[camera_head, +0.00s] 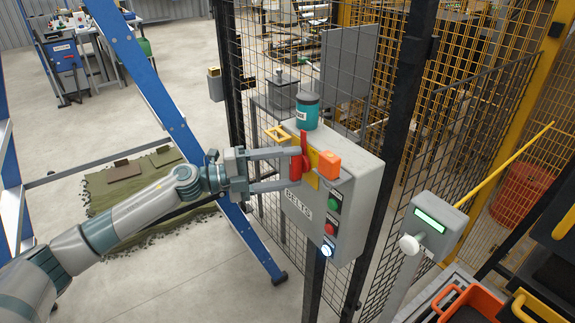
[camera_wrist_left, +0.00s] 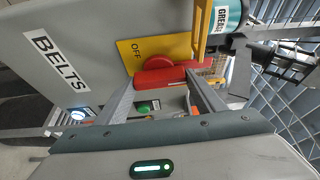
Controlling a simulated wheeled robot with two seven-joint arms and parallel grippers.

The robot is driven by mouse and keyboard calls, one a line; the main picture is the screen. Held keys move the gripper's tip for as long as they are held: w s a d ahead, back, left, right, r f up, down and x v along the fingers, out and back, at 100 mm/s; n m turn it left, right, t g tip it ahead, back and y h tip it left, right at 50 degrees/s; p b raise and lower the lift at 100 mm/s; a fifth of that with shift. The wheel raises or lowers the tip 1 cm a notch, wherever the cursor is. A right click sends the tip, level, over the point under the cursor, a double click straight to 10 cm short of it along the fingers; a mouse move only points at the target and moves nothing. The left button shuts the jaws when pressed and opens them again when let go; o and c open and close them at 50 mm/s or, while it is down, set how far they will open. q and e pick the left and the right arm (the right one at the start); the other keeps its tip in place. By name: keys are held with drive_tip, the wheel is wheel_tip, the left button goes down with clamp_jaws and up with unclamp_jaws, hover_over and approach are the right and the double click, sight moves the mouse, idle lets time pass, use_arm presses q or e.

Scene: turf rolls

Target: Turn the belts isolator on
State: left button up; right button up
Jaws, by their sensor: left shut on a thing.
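The grey belts isolator box (camera_head: 345,205) hangs by the mesh fence, with a BELTS label on its face. Its red handle (camera_head: 304,138) stands roughly upright over a yellow plate (camera_head: 313,179). In the left wrist view, the red handle (camera_wrist_left: 158,63) lies across the picture, and the yellow plate (camera_wrist_left: 133,50) shows the word OFF beside it. Any other marking is hidden. My left gripper (camera_head: 302,167) reaches in from the left and is shut on the red handle, one finger on either side. My right gripper is not in view.
A teal grease tin (camera_head: 307,112) stands on the box top. An orange block (camera_head: 328,164) and green and red buttons (camera_head: 333,204) are close to the handle. A grey post with a display (camera_head: 430,222) stands to the right. A blue frame (camera_head: 165,105) stands behind my arm.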

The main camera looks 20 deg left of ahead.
use_arm(q)
drive_tip(key=shift+m, duration=0.3)
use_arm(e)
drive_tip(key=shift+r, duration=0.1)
use_arm(q)
drive_tip(key=o, duration=1.1)
drive_tip(key=shift+c, duration=0.2)
drive_tip(key=shift+s+a+f, duration=0.15)
drive_tip(key=shift+s+a, duration=0.05)
drive_tip(key=shift+a, duration=0.15)
use_arm(e)
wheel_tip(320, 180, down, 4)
drive_tip(key=b, duration=0.4)
use_arm(q)
drive_tip(key=b+v, duration=0.3)
drive_tip(key=v, duration=1.3)
drive_tip(key=shift+a+r, duration=0.3)
drive_tip(key=shift+r, duration=0.05)
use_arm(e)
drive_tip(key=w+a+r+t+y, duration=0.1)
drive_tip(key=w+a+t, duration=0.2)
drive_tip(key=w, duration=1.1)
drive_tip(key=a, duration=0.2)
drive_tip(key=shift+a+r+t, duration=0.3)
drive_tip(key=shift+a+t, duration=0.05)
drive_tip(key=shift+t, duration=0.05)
use_arm(q)
drive_tip(key=shift+s, duration=0.1)
